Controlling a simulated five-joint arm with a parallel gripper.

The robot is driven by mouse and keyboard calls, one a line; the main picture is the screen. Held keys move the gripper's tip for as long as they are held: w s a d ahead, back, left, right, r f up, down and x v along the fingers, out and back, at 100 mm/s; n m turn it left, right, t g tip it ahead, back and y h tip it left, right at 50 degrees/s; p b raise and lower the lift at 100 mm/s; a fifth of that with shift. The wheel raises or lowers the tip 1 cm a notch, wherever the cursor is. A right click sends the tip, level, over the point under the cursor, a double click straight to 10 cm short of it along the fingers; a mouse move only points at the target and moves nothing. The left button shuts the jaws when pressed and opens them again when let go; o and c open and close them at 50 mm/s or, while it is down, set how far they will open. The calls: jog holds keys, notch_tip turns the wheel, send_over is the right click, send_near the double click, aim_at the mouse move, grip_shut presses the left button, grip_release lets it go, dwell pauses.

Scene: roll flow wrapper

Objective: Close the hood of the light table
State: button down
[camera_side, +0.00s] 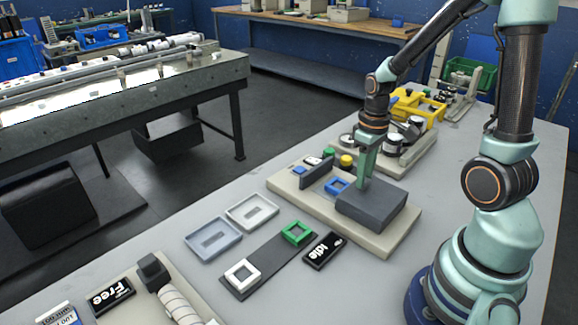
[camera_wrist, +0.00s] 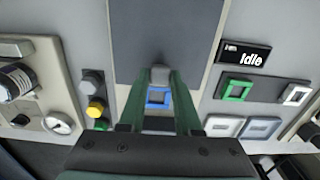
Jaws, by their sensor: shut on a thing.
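The light table is a beige base (camera_side: 392,240) on the bench. Its dark grey box-shaped hood (camera_side: 371,208) sits over the base's near right part in the side view. In the wrist view the hood (camera_wrist: 165,35) fills the top middle, with a small grey knob (camera_wrist: 160,73) at its edge. My gripper (camera_side: 364,182) points down at the hood's far edge. Its fingers (camera_wrist: 160,80) are shut on the knob. A blue square frame (camera_side: 337,186) lies on the base beside the hood, uncovered; it also shows between my fingers in the wrist view (camera_wrist: 158,98).
An "Idle" sign (camera_side: 324,250), a dark strip with green (camera_side: 297,232) and white (camera_side: 242,274) frames, and two shallow trays (camera_side: 213,239) lie to the left.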

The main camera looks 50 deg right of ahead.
jog(key=w, duration=1)
jog(key=shift+w+r, duration=0.1)
jog(key=shift+w, duration=0.2)
jog(key=c, duration=0.6)
grip_release()
jog(key=shift+s, duration=0.1)
notch_tip(320, 180, up, 12)
